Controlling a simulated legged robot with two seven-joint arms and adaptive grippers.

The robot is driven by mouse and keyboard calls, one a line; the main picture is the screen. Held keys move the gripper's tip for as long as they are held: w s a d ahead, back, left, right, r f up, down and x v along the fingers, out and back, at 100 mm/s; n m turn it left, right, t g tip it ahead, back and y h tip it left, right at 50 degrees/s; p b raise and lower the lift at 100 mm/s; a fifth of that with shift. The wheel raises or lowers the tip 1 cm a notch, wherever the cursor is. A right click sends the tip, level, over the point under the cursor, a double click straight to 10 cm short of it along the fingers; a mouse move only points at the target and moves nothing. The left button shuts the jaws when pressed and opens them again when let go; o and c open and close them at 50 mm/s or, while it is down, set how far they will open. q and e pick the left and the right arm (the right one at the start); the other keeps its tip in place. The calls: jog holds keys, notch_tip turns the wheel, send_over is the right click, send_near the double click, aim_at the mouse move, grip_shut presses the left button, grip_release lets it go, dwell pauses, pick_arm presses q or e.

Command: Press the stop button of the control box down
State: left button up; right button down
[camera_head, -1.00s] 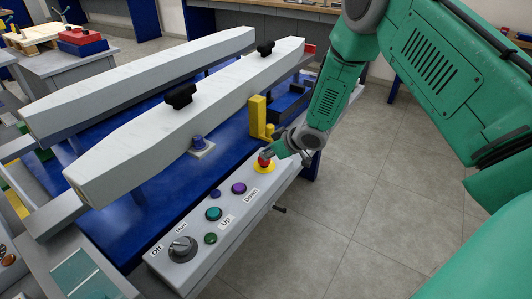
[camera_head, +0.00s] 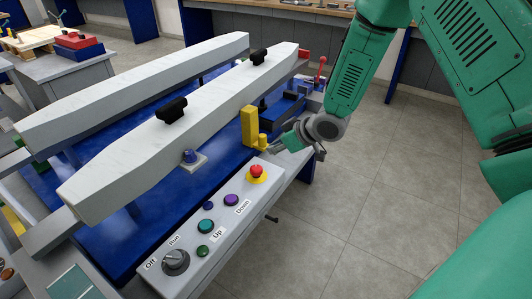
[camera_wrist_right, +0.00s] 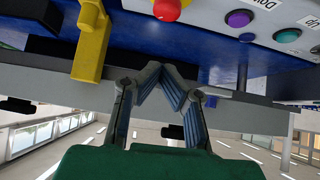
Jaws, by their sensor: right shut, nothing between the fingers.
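The stop button (camera_head: 257,170) is a red mushroom knob on a yellow ring, at the far end of the grey control box (camera_head: 191,251). It also shows at the top of the right wrist view (camera_wrist_right: 168,8). Whether it sits pressed down or raised I cannot tell. My right gripper (camera_head: 279,148) is shut and empty, beyond and to the right of the button, apart from it and close to the yellow post. In the right wrist view its fingertips (camera_wrist_right: 160,74) meet, with the button above them in the picture. My left gripper is not in view.
The box also carries a purple button (camera_head: 231,200), a teal button (camera_head: 206,226) and an Off/Run knob (camera_head: 176,262). A yellow post (camera_head: 249,127) stands beside the stop button. Two long grey beams lie over the blue lift cart (camera_head: 148,225). Grey floor is clear at right.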

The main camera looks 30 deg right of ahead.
jog(key=s+a+f+m+g+h+b, duration=0.1)
jog(key=s+a+f+g, duration=0.1)
jog(key=s+a+f, duration=0.3)
jog(key=s+a+f+m+g+b, duration=0.1)
jog(key=s+a+f, duration=0.2)
jog(key=s+f, duration=0.4)
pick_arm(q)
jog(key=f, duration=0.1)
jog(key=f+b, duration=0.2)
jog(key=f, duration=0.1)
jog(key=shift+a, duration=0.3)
pick_arm(e)
jog(key=s+a+f+m+g+h, duration=0.1)
jog(key=s+f+g, duration=0.1)
jog(key=s, duration=0.9)
jog(key=s+a+f+m+g+h, duration=0.1)
jog(key=s+f, duration=0.4)
jog(key=s, duration=0.6)
jog(key=shift+s+a+f+g+h, duration=0.2)
jog(key=shift+f+g+h, duration=0.1)
jog(key=shift+g, duration=0.6)
